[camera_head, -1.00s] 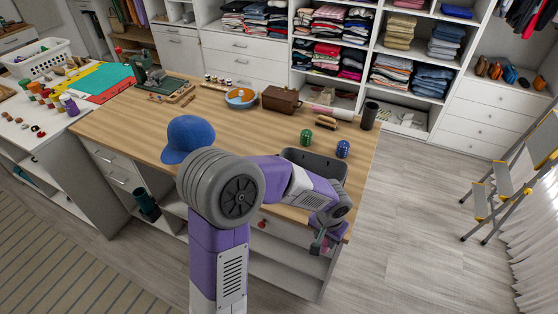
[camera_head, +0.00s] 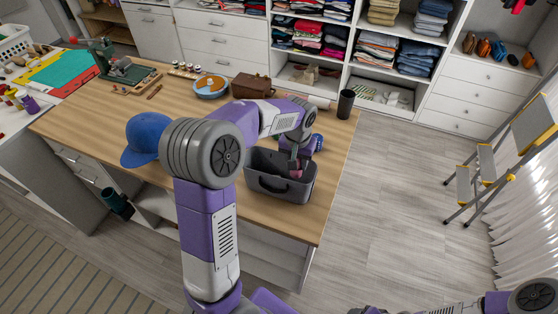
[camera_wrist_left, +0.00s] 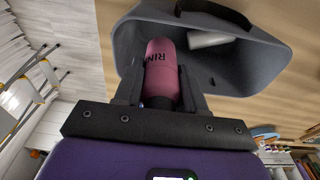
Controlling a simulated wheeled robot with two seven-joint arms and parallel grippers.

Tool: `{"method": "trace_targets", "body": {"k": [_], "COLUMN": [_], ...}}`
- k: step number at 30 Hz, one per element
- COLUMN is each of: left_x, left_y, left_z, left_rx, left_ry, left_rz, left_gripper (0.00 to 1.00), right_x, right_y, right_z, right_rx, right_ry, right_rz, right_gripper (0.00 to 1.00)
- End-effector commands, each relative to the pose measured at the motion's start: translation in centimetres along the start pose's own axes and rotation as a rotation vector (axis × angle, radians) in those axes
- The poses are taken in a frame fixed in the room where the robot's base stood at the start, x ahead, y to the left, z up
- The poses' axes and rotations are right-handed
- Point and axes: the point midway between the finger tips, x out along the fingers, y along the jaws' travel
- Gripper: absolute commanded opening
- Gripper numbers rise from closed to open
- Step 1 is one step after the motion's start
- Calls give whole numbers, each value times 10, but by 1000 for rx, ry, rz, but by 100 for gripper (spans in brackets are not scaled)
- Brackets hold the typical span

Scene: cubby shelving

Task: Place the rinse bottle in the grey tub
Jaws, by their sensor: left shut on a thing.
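The rinse bottle (camera_wrist_left: 162,60) is pink with dark lettering, partly readable as "RIN". My left gripper (camera_wrist_left: 160,88) is shut on it, one finger on each side. In the head view my left gripper (camera_head: 294,171) points down over the open grey tub (camera_head: 266,184), and a small pink part of the bottle shows at the fingers. In the left wrist view the bottle's far end reaches inside the outline of the tub (camera_wrist_left: 265,62). I cannot tell whether it touches the tub's floor. My right arm shows at the bottom right; its gripper is out of view.
A white item (camera_wrist_left: 209,39) lies inside the tub. The tub stands near the wooden table's (camera_head: 100,122) right front corner. A blue cap (camera_head: 146,138), a brown box (camera_head: 251,86) and a dark cup (camera_head: 346,103) are on the table. A stepladder (camera_head: 484,170) stands right.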

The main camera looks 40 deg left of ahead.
Motion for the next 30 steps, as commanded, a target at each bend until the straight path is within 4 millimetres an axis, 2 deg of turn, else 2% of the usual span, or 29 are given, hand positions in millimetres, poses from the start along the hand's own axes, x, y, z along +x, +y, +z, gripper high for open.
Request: {"method": "trace_targets", "body": {"k": [5, 12, 19, 24, 30], "left_x": [18, 60, 79, 103, 106], "left_y": [-1, -1, -1, 0, 0], "left_z": [2, 7, 9, 12, 12], "left_rx": [-1, 0, -1, -1, -1], "left_ry": [-3, -3, -2, -2, 2], "left_rz": [0, 0, 0, 0, 1], "left_gripper": [6, 6, 6, 6, 6], "right_x": [6, 11, 13, 16, 16], "right_y": [2, 4, 5, 6, 6], "right_z": [-1, -1, -2, -2, -2], "right_rx": [0, 0, 0, 0, 0], "right_ry": [2, 2, 2, 2, 2], "right_rz": [0, 0, 0, 0, 0], "right_gripper": [59, 59, 59, 59, 59]}}
